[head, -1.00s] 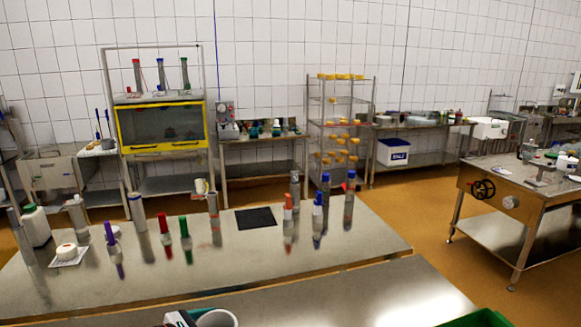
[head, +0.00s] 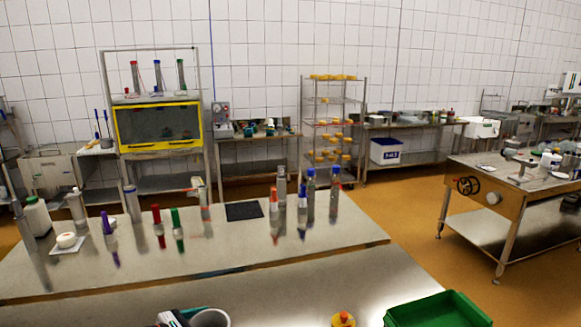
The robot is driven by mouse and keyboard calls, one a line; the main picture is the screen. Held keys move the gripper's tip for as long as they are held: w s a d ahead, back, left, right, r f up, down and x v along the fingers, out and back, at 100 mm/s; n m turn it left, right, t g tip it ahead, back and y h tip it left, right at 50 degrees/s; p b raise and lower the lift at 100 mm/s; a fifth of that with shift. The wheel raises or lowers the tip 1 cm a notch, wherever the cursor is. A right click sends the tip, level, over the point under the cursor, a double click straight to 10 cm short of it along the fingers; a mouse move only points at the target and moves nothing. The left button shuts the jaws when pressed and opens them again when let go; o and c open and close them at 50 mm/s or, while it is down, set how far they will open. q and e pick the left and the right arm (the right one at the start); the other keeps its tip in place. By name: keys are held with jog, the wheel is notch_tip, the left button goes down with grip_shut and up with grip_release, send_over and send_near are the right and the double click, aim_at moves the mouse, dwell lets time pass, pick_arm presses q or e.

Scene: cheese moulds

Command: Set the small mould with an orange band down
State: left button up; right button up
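I cannot make out a mould with an orange band for certain. A small yellow-orange piece with a red spot (head: 343,319) shows at the bottom edge, cut off by the frame. A pale grey round vessel (head: 210,318) stands at the bottom edge to its left, also cut off, and I see no orange band on it. An orange-topped bottle (head: 274,203) stands upright on the steel table (head: 330,236). Neither gripper can be recognised in the head view, so what they hold is hidden.
A green crate (head: 437,312) is at the lower right. Blue-, red-, green- and purple-topped items stand on the steel table, with a black mat (head: 244,210) and a white round piece (head: 66,240). The table's front right is clear. A cheese rack (head: 333,125) stands behind.

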pick_arm(q)
jog(key=shift+w+r, duration=0.1)
jog(key=shift+w, duration=0.1)
jog(key=shift+r, duration=0.1)
jog(key=shift+d+r, duration=0.1)
jog(key=shift+r, duration=0.05)
jog(key=shift+s+d+r, duration=0.35)
jog(key=shift+d+r, duration=0.15)
jog(key=shift+d+r+n+t, duration=0.15)
jog(key=shift+r+n+t, duration=0.15)
jog(key=shift+r, duration=0.1)
jog(key=s+a+r+n+t+y, duration=0.3)
jog(key=s+r+n+y, duration=0.2)
jog(key=r+n+y, duration=0.15)
jog(key=s+a+n+y, duration=0.2)
jog(key=s+a+y, duration=0.3)
jog(key=s, duration=0.4)
jog(key=d+h, duration=0.2)
jog(key=d, duration=0.4)
notch_tip(320, 180, down, 14)
jog(key=b, duration=1.3)
jog(key=shift+w+r, duration=0.25)
jog(key=shift+w, duration=0.15)
pick_arm(e)
notch_tip(320, 180, down, 13)
jog(key=shift+w+a, duration=0.15)
jog(key=shift+a, duration=0.05)
